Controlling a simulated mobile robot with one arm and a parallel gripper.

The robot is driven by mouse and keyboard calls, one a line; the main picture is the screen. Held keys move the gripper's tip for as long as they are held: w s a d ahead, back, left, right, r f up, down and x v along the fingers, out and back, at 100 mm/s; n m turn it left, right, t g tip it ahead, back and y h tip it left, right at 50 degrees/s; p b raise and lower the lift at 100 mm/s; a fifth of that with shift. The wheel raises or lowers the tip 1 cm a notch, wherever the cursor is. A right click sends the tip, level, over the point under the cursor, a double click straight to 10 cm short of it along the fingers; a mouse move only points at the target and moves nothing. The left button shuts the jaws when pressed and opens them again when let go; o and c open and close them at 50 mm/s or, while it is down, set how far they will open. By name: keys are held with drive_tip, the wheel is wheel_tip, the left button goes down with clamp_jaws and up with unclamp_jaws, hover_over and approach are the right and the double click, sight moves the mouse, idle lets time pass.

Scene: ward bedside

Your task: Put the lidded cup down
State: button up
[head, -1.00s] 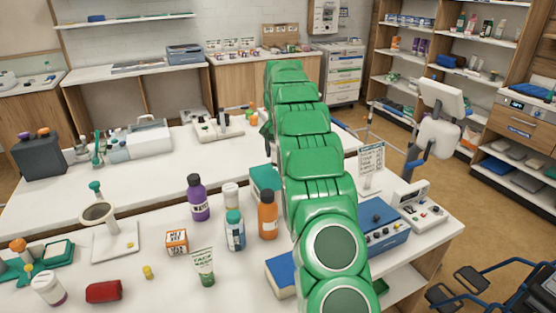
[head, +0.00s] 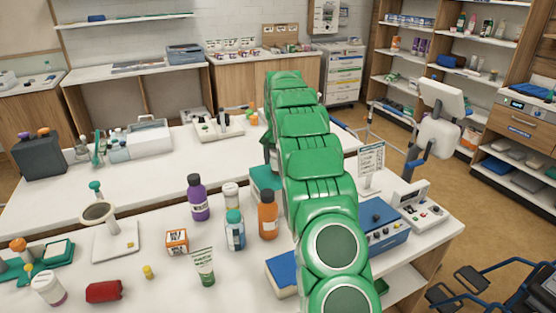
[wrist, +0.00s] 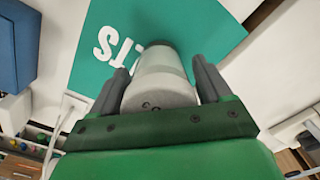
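The lidded cup (wrist: 160,80) shows in the wrist view as a pale grey-white cylinder with a few small dark marks on its near end. My gripper (wrist: 160,68) has one dark finger on each side of it and is shut on it. Past the cup lies a teal surface (wrist: 98,78) with large white letters. I cannot tell whether the cup touches that surface. In the head view my green arm hides the cup and most of my gripper. A teal box (head: 264,181) shows there, partly behind the arm.
Left of the arm stand an orange bottle (head: 268,217), a blue-white bottle (head: 235,232) and a purple bottle (head: 197,200). Right of it are a blue device (head: 382,222) and a small sign (head: 371,157). The table (head: 140,185) has bare room at the left.

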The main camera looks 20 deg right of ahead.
drive_tip(key=shift+o, duration=0.7)
wheel_tip(320, 180, up, 12)
drive_tip(key=shift+r, duration=0.1)
idle(0.4)
drive_tip(key=shift+r, duration=0.1)
